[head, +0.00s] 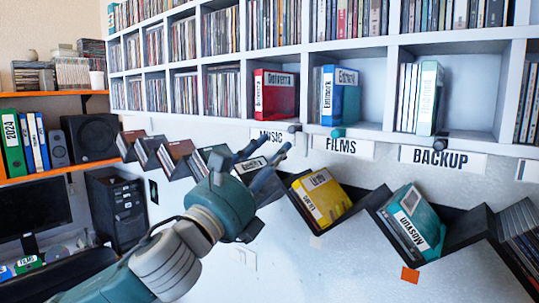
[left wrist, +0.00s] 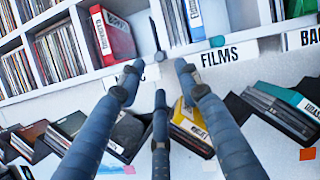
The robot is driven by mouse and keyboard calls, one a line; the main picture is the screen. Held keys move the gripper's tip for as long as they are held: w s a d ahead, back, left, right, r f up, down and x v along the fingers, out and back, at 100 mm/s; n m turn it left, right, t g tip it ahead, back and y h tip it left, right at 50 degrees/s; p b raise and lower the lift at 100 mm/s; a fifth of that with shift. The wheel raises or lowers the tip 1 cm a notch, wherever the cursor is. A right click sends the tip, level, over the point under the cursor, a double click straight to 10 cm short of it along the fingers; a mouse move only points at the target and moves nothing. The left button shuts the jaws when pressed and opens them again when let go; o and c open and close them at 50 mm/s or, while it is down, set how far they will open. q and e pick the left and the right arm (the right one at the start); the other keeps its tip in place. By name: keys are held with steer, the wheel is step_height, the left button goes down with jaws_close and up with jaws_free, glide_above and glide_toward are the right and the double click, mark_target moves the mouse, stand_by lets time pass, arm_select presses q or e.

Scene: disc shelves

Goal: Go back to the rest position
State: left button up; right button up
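My left gripper (head: 268,165) is raised in front of the angled wall rack, below the MUSIC label (head: 272,136). Its fingers are spread and point up toward the shelf. The left wrist view also shows the gripper (left wrist: 159,75), with its fingers apart and nothing between them. In the head view, the gripper and arm hide part of the rack and wall behind them. My right gripper is in neither view.
A white shelf (head: 372,134) holds many discs, a red case (head: 284,95) and a blue case (head: 346,92). The rack below holds a yellow case (head: 321,199) and a teal case (head: 424,224). A black speaker (head: 90,138) stands at left.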

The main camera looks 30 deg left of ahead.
arm_select(q)
step_height(320, 180, down, 37)
steer(key=s+n+g+y, duration=0.1)
steer(key=n+g+y, duration=0.1)
steer(key=n+g, duration=1.1)
steer(key=s+d+f+n+g+h, duration=0.1)
steer(key=s+d+f+n+g, duration=0.1)
steer(key=s+d+f+n, duration=0.35)
steer(key=s+d+f+n+g+h, duration=0.1)
steer(key=s+d+f+n+g, duration=0.15)
steer(key=s+f+n, duration=0.6)
steer(key=s+d+f+n+g+h, duration=0.15)
steer(key=s+d+f+n, duration=0.3)
steer(key=s+f, duration=0.6)
step_height(320, 180, down, 29)
steer(key=s+m+g+b, duration=0.1)
steer(key=s+b, duration=0.1)
steer(key=b, duration=0.2)
steer(key=s+a+f+g+y+b, duration=0.1)
steer(key=s+a+f+b, duration=0.1)
steer(key=s+f, duration=1.5)
step_height(320, 180, down, 3)
steer(key=shift+s+a+r+b, duration=0.2)
steer(key=shift+a+b, duration=0.1)
steer(key=shift+a, duration=0.1)
